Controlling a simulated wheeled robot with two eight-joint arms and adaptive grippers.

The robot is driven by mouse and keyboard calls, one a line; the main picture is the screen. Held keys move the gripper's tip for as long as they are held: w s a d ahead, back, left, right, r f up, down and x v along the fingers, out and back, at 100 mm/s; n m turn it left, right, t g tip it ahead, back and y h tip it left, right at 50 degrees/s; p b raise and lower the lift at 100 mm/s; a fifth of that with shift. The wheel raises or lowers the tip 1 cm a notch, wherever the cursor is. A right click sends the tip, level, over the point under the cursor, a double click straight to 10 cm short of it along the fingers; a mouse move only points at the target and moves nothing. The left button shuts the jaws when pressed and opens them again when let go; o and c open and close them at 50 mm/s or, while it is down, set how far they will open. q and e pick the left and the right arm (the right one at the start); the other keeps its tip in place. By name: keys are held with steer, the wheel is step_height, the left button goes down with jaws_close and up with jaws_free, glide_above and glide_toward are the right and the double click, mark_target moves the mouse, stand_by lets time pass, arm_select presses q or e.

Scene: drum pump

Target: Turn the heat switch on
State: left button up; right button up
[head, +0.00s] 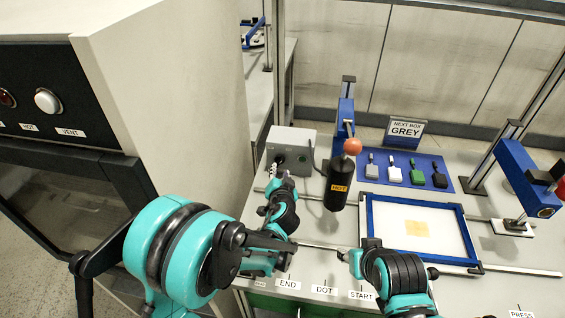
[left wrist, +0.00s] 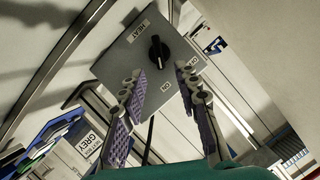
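The heat switch is a black rotary knob (left wrist: 158,53) on a grey box labelled HEAT (left wrist: 128,62). The knob's bar stands roughly upright in the left wrist view. Smaller labels sit below and right of it; one seems to read ON. In the head view the grey box (head: 302,138) stands at the table's back left. My left gripper (left wrist: 160,78) is open, its purple-padded fingers on either side of the knob's line and apart from it. In the head view the left gripper (head: 281,179) is just in front of the box. My right gripper (head: 352,262) is over the table's front edge; its opening is unclear.
A large cabinet (head: 180,90) stands at the left.

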mark_target(280, 163)
arm_select(q)
steer(key=b+x, duration=0.1)
steer(key=x, duration=0.4)
steer(key=shift+w+f, duration=0.25)
steer(key=shift+f, duration=0.05)
steer(key=shift+w+b, duration=0.3)
steer(key=shift+w, duration=0.25)
jaws_close()
